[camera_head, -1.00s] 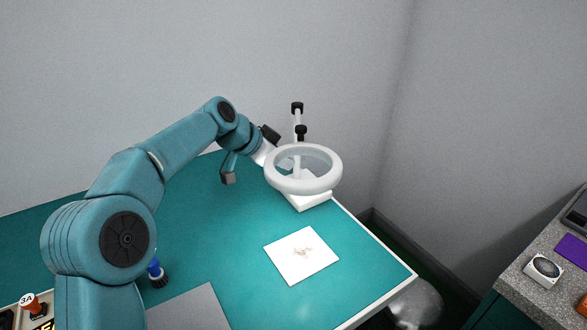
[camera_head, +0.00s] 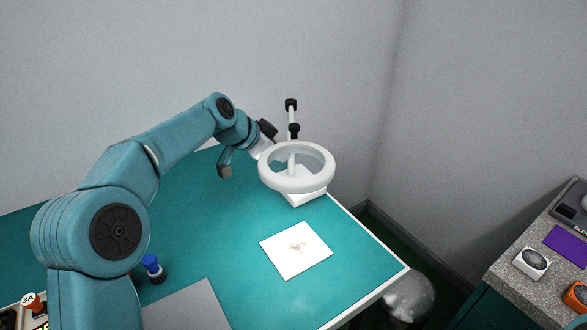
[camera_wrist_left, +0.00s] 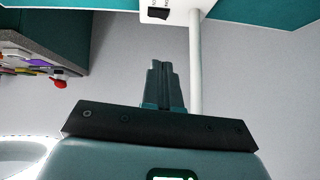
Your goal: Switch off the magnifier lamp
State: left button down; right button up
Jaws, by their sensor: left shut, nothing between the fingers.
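The magnifier lamp stands at the back right corner of the green table, with a white ring head (camera_head: 297,187), a post with black knobs and a white base (camera_head: 306,198). In the left wrist view, the lamp base (camera_wrist_left: 182,9) is at the top, with a black rocker switch (camera_wrist_left: 158,13) beside the white post (camera_wrist_left: 196,70). My left gripper (camera_wrist_left: 162,66) is shut and empty, its tips pointing at the base and apart from the switch. A bright strip glows on the ring (camera_wrist_left: 40,143) at lower left. In the head view, the fingers are hidden around the lamp.
A blue-capped bottle (camera_head: 152,266) and a grey mat (camera_head: 188,307) are nearer. A grey counter (camera_head: 510,275) with a purple item (camera_head: 567,243) stands at right. Walls close in behind.

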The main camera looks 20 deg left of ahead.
pick_arm(q)
jog(key=p+x, duration=0.1)
jog(key=x, duration=0.8)
jog(key=shift+w+d+f+p, duration=0.2)
jog(key=shift+d+f+p, duration=0.05)
jog(key=shift+p, duration=0.1)
jog(key=f, duration=0.4)
jog(key=shift+w+a, duration=0.15)
jog(key=shift+a, duration=0.1)
